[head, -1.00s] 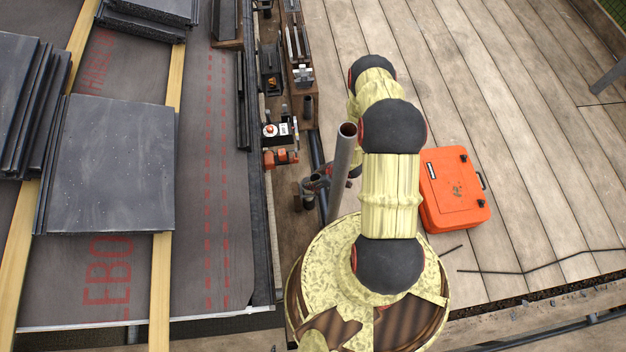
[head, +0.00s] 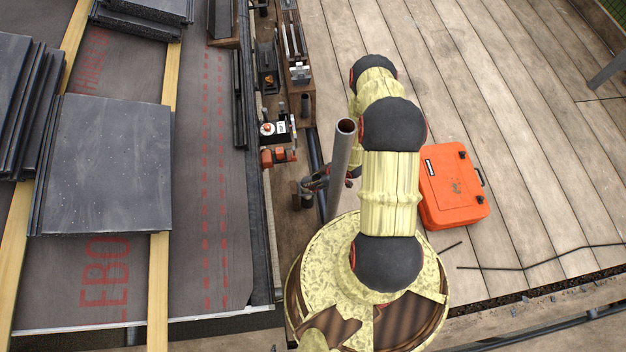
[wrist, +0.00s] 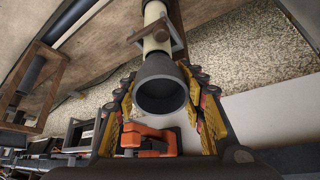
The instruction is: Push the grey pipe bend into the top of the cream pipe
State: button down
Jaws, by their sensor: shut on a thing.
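The grey pipe bend (wrist: 146,69) is in the middle of the wrist view, with its round open mouth towards the camera. My gripper (wrist: 163,88) has its yellow fingers on both sides of the bend and is shut on it. The cream pipe (wrist: 155,14) shows just beyond the bend, at the top of the wrist view, in line with it. The bend hides the near end of the cream pipe, so I cannot tell whether the two are joined. In the head view my arm hides most of the gripper, and I cannot make out the bend or the cream pipe.
A grey upright tube (head: 342,165) stands beside my arm. An orange case (head: 453,187) lies on the boards at right. Slates (head: 105,165) lie on the roof at left. An orange tool (head: 274,157) sits on the cluttered bench. The boards (head: 490,80) at upper right are clear.

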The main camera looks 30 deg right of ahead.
jog(key=shift+s+a+f, duration=0.1)
jog(key=shift+s+f, duration=0.1)
dwell(0.4)
jog(key=shift+d+f+b, duration=0.3)
jog(key=shift+d+b, duration=0.05)
jog(key=shift+d, duration=0.1)
dwell(0.4)
jog(key=c, duration=1)
grip_release()
jog(key=o, duration=0.4)
jog(key=shift+c, duration=0.2)
jog(key=shift+r, duration=0.1)
jog(key=shift+r+p, duration=3.3)
jog(key=shift+r, duration=1.15)
